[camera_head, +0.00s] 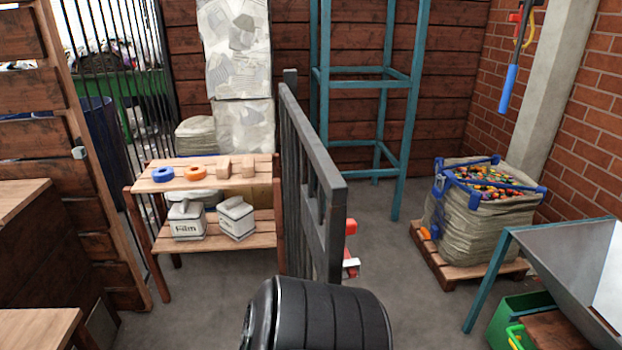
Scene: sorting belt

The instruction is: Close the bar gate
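The bar gate (326,171) is a dark grey metal frame with upright bars. It stands in the middle of the head view, swung out towards me and seen nearly edge-on. It is apart from the dark upright bars (106,80) at the back left. A black ribbed cylinder, which looks like part of my own arm, covers the gate's near lower end. A small red and white piece (350,268) shows just right of the gate, partly hidden behind it; I cannot tell what it is. I can make out neither my left nor my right gripper.
A wooden two-shelf rack (237,177) with rings, blocks and white canisters (186,221) stands left of the gate. A teal frame (409,125) stands behind it. A full sack (478,222) on a pallet and a metal chute (577,265) are at right. Grey floor between is clear.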

